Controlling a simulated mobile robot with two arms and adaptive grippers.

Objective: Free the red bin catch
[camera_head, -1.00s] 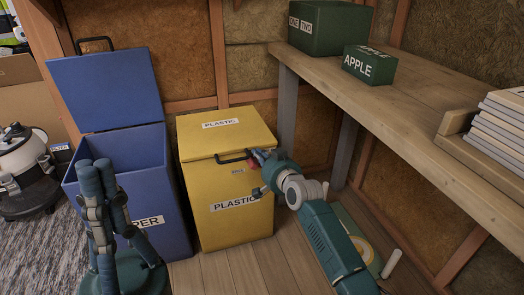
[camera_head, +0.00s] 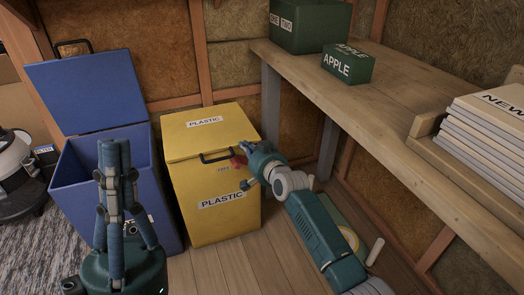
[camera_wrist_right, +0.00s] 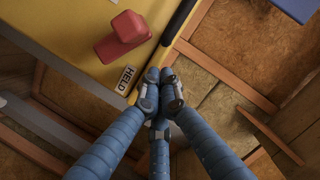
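The yellow bin (camera_head: 183,202), marked PLASTIC, stands with its lid down and a black handle (camera_head: 215,157) at the lid's front edge. The red catch (camera_head: 238,162) is at the front right of the handle; in the right wrist view the red catch (camera_wrist_right: 123,36) is a block beside a label reading HELD (camera_wrist_right: 125,80). My right gripper (camera_head: 246,172) is just right of the catch. In the wrist view its fingertips (camera_wrist_right: 161,78) are together and empty, apart from the catch. My left gripper (camera_head: 113,145) points up in front of the blue bin, fingers bunched, empty.
The open blue bin (camera_head: 160,200) stands left of the yellow one. A wooden bench (camera_head: 400,115) on the right carries green boxes (camera_head: 348,65) and a stack of panels (camera_head: 485,130). Bare floorboards lie before the yellow bin. A vacuum cleaner (camera_head: 18,165) is far left.

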